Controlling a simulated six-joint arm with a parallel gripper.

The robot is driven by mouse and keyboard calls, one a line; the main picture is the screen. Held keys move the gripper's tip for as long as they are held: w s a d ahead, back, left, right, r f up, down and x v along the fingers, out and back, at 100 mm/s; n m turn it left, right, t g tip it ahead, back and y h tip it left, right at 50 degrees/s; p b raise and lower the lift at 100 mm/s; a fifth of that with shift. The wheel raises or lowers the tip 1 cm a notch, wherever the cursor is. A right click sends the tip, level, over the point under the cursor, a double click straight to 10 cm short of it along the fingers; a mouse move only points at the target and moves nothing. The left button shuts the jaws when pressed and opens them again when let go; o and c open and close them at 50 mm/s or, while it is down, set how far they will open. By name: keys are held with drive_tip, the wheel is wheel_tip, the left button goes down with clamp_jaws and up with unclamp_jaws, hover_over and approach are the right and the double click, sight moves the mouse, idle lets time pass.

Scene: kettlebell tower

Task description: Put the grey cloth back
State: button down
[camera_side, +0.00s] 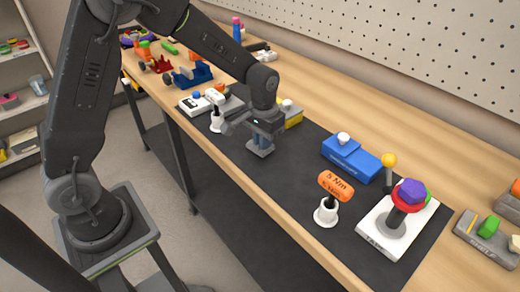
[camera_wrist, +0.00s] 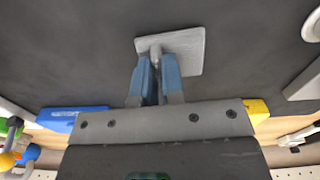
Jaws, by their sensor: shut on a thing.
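A blue box (camera_side: 350,158) with a white knob and a yellow box (camera_side: 294,115) stand towards the wall. An orange-handled tool (camera_side: 335,185) stands in a white holder to the right, near a white base (camera_side: 398,233) with a coloured knob. The mat around my gripper is clear.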

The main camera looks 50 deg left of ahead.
drive_tip(key=shift+f, duration=0.25)
idle(0.4)
drive_tip(key=c, duration=1.7)
unclamp_jaws()
drive_tip(key=shift+c, duration=0.7)
drive_tip(key=o, duration=0.8)
drive_tip(key=c, duration=0.4)
drive_tip(key=shift+o, duration=0.2)
wheel_tip(320, 180, up, 9)
